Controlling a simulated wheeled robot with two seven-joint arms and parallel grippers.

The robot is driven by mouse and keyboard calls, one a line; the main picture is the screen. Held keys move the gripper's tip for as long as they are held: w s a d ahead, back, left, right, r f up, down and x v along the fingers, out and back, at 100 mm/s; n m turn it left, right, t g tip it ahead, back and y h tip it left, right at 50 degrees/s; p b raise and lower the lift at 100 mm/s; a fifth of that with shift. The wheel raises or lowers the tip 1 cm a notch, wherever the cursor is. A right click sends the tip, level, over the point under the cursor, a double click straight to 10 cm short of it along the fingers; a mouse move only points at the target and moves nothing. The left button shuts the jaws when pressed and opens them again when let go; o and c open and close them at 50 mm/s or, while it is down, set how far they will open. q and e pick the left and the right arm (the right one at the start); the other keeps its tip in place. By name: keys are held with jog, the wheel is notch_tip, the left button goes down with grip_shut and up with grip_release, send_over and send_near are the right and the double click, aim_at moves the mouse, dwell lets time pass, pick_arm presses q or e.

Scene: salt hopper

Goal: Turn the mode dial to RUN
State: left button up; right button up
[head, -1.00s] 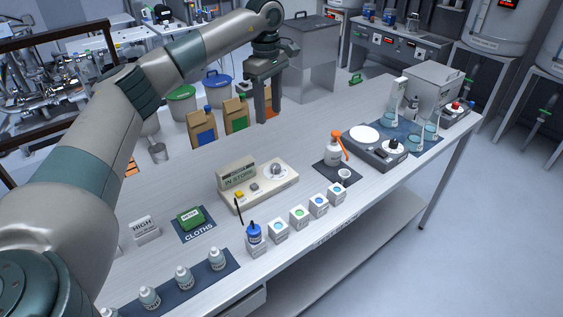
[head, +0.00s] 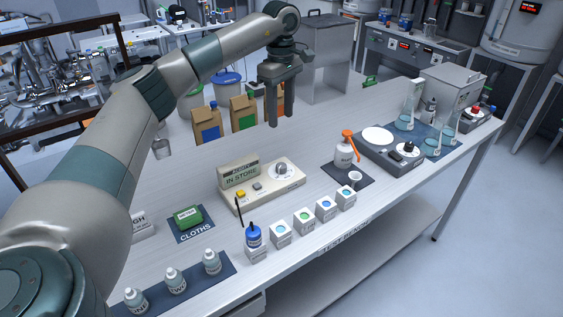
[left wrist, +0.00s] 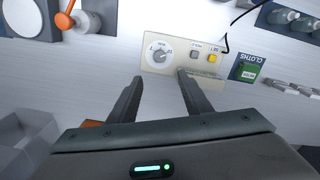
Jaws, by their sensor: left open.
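The mode dial (head: 281,169) is a round grey-white knob on the right part of a cream meter box (head: 290,182). The box has a display reading IN STORE (head: 240,174), a yellow button (head: 241,194) and a grey button. In the left wrist view the dial (left wrist: 161,52) lies beyond the fingers, between their lines and slightly left of centre; its pointer setting is too small to read. My left gripper (head: 276,124) is open and empty, above the bench and behind the box, apart from the dial. It also shows in the left wrist view (left wrist: 160,85). My right gripper is out of view.
A wash bottle (head: 344,155) with an orange nozzle stands right of the box.

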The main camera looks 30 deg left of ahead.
pick_arm(q)
jog(key=shift+f, duration=0.1)
jog(key=p, duration=0.6)
send_near(281, 165)
notch_tip(281, 165, down, 7)
jog(key=shift+w+f, duration=0.1)
jog(key=shift+f, duration=0.65)
jog(key=shift+c, duration=0.7)
jog(key=c, duration=0.9)
